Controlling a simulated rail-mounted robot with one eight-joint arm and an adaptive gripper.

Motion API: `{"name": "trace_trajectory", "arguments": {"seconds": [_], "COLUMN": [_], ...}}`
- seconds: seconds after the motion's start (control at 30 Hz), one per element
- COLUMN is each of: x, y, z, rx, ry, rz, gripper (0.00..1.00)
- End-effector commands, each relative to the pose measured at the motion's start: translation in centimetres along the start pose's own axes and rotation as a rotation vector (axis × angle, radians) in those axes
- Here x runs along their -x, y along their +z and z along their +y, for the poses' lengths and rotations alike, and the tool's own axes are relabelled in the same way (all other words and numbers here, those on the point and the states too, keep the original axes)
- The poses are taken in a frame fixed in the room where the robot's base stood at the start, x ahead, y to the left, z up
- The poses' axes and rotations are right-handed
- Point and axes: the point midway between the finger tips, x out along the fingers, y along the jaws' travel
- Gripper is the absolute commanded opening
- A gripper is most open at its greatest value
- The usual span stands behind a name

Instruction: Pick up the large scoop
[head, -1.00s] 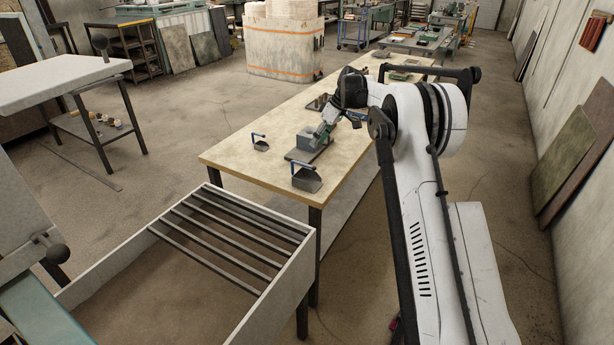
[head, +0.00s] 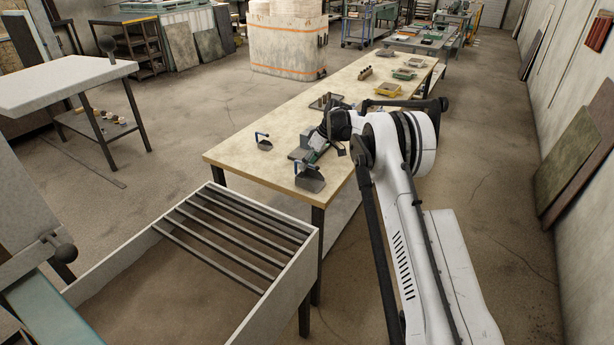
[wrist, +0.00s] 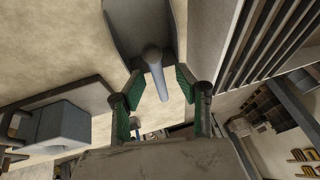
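The large scoop (head: 312,180) lies on the near end of the wooden worktable, with its blue handle toward the left. In the wrist view its grey pan (wrist: 135,25) is at the top, and its handle (wrist: 157,78) points down between my fingers. My gripper (head: 314,156) is close to the scoop in the head view. In the wrist view my gripper (wrist: 159,76) is open, with green-padded fingers on either side of the handle and a gap visible on both sides. I cannot tell the height gap. A smaller scoop (head: 264,143) lies farther left.
A grey block (head: 301,152) stands close to my gripper and shows at left in the wrist view (wrist: 62,122). The worktable (head: 240,155) holds trays (head: 388,89) farther back. A barred bin (head: 288,265) stands before its near end.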

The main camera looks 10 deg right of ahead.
Motion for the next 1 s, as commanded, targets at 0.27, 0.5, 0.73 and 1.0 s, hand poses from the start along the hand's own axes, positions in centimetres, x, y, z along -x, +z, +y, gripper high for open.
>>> {"name": "trace_trajectory", "arguments": {"seconds": [0.27, 0.5, 0.73, 1.0], "x": [-0.68, -0.66, -0.65, -0.58], "y": [0.04, 0.03, 0.03, 0.00], "z": [0.03, 0.03, 0.03, 0.01], "rx": [-0.001, -0.001, -0.001, -0.001], "ry": [0.000, 0.001, 0.001, 0.000], "rz": [0.000, 0.000, 0.000, 0.000], "gripper": [0.32, 0.02, 0.00, 0.00]}}
